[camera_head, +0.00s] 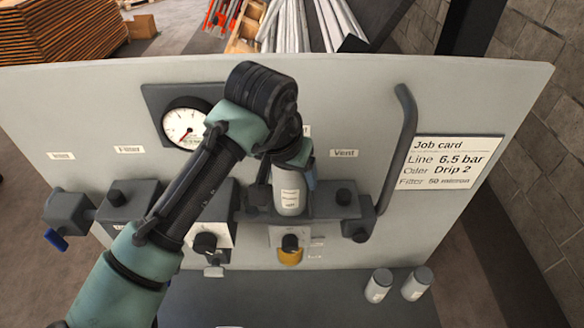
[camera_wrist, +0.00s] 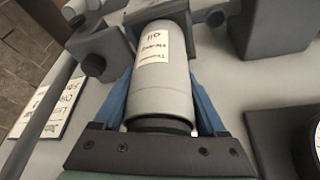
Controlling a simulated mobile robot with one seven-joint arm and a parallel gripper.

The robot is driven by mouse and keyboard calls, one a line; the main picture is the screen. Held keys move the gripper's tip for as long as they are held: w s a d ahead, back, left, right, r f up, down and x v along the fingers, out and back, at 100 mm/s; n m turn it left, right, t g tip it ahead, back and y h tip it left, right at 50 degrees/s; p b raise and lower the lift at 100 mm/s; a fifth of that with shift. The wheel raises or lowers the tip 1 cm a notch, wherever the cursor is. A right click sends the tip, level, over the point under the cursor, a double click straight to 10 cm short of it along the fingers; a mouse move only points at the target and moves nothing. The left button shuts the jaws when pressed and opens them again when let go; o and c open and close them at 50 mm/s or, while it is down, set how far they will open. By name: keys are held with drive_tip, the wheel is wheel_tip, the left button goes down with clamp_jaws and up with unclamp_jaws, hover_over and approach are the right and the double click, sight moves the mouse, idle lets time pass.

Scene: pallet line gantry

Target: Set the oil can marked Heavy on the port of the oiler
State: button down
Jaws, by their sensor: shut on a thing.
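A light grey oil can (camera_head: 290,200) with a pale label is between the blue fingers of my gripper (camera_head: 290,178), which is shut on it. The wrist view also shows the can (camera_wrist: 162,80) held between both fingers (camera_wrist: 160,105). Its label reads "Oil" upside down there; the smaller lines are not surely legible. The can stands about upright at the dark block of the oiler (camera_head: 291,230), above a plate with a black knob and yellow bowl (camera_head: 290,256). I cannot tell whether it is seated on the port, which is hidden.
Two more grey cans (camera_head: 378,285) (camera_head: 416,283) stand on the dark shelf (camera_head: 330,305) at lower right. A pressure gauge (camera_head: 186,124), a curved dark pipe (camera_head: 402,150) and a job card (camera_head: 448,163) reading "Oiler Drip 2" are on the panel. Dark fittings flank the can closely.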

drive_tip(key=shift+w+f, duration=0.1)
unclamp_jaws()
drive_tip(key=shift+r, duration=0.2)
drive_tip(key=b+v, duration=0.5)
drive_tip(key=v, duration=0.7)
drive_tip(key=w+d+r+m+t+h, duration=0.1)
drive_tip(key=w+d+r+t+h, duration=0.15)
drive_tip(key=d+r+t, duration=0.3)
drive_tip(key=w+d+r+m+t+h, duration=0.1)
drive_tip(key=d+r+t+h, duration=0.25)
drive_tip(key=d+r, duration=0.35)
drive_tip(key=s+a+r+n+t+y, duration=0.6)
drive_tip(key=s+a+r+t, duration=0.5)
drive_tip(key=s+r+t, duration=0.3)
drive_tip(key=shift+s+r+y, duration=0.35)
drive_tip(key=shift+r+y, duration=0.15)
drive_tip(key=shift+y, duration=0.2)
